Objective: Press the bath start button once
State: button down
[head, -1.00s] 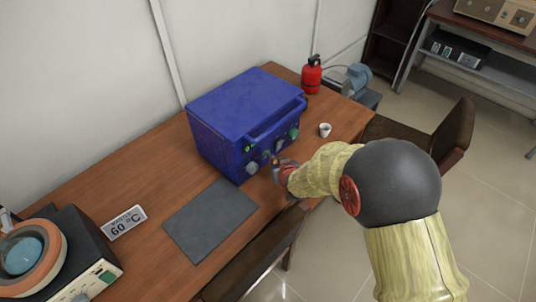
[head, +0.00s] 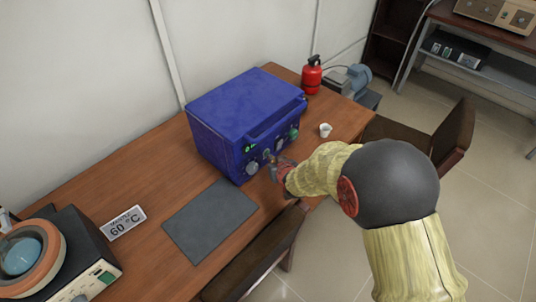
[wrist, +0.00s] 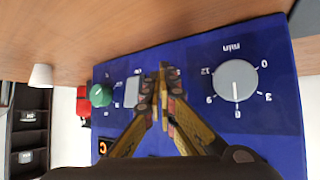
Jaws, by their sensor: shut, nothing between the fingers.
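The blue box-shaped bath (head: 240,105) stands on the table, its control panel facing my arm. A round green button (head: 294,134) sits on the right of that panel; it also shows at the left in the wrist view (wrist: 101,95). My gripper (head: 272,163) is shut and empty in front of the panel. In the wrist view its fingertips (wrist: 163,75) lie between a pale rectangular switch (wrist: 132,92) and a grey timer dial (wrist: 236,80). They are apart from the green button. I cannot tell if they touch the panel, and they hide part of it.
A white cup (head: 325,130) stands right of the bath, with a red extinguisher (head: 311,75) behind. A grey mat (head: 210,220), a 60 °C sign (head: 123,223) and a device with an orange ring (head: 50,245) lie to the left. Chairs stand at the table's front edge.

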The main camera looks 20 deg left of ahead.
jog(key=shift+w+a, duration=0.1)
jog(key=shift+a, duration=0.1)
dwell(0.5)
jog(key=shift+s+d, duration=0.35)
jog(key=shift+d, duration=0.5)
jog(key=shift+s+d, duration=0.3)
jog(key=shift+d, duration=0.45)
jog(key=shift+s+d, duration=0.35)
jog(key=shift+d, duration=0.45)
jog(key=shift+s+d, duration=0.3)
jog(key=shift+d, duration=0.45)
